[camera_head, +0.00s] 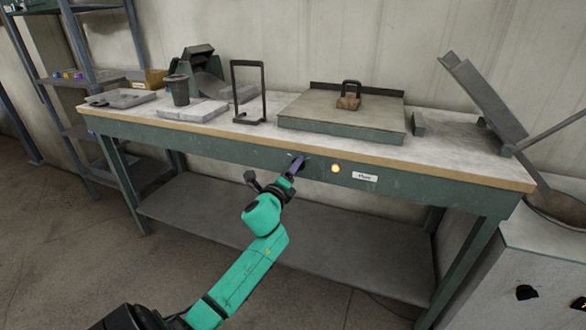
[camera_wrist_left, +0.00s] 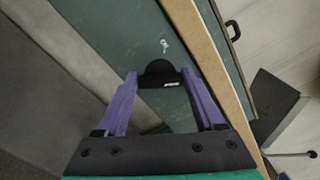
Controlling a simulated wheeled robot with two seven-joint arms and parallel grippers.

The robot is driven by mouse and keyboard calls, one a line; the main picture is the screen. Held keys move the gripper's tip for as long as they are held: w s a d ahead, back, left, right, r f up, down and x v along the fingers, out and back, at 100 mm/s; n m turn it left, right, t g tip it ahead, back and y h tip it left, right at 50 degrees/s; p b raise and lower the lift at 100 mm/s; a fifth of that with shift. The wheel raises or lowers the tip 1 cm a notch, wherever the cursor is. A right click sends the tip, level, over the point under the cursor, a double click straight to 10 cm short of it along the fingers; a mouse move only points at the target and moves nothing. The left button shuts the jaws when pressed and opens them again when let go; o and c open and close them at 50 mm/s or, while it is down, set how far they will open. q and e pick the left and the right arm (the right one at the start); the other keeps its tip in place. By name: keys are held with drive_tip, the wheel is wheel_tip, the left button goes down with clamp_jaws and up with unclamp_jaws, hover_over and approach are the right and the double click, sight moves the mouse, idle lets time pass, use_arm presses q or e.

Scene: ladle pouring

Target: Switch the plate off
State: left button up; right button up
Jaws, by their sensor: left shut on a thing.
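My left gripper (camera_head: 299,163) reaches the green front rail of the bench from below. Its purple fingers are shut on a black knob, which shows between the fingertips in the left wrist view (camera_wrist_left: 160,70); the left gripper (camera_wrist_left: 159,78) has one finger on each side of it. The knob carries a short white mark. A round indicator lamp (camera_head: 336,168) glows yellow just right of the knob. A white label (camera_head: 364,177) sits further right on the rail. My right gripper is out of view.
The bench (camera_head: 200,133) also holds a dark cup (camera_head: 179,92), a tray (camera_head: 122,98), a pale slab (camera_head: 193,111) and an upright black frame (camera_head: 234,85). A tilted panel (camera_head: 485,95) stands at the right end. A lower shelf (camera_head: 300,240) lies under the rail.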

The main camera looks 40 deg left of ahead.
use_arm(q)
drive_tip(key=shift+f+n+p, duration=0.15)
drive_tip(key=shift+n+p, duration=1.3)
drive_tip(key=shift+n, duration=2.3)
drive_tip(key=shift+f+n+p, duration=0.15)
drive_tip(key=shift+n+p, duration=1.3)
drive_tip(key=shift+n, duration=2.3)
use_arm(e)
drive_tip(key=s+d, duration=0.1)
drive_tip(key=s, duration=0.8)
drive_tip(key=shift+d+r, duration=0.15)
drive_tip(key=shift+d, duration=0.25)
use_arm(q)
drive_tip(key=shift+f, duration=0.1)
drive_tip(key=o, duration=1.4)
drive_tip(key=shift+s+d, duration=0.1)
drive_tip(key=shift+s, duration=0.05)
drive_tip(key=p+v, duration=0.1)
drive_tip(key=v, duration=1.3)
drive_tip(key=shift+s+d, duration=0.1)
drive_tip(key=shift+s, duration=0.05)
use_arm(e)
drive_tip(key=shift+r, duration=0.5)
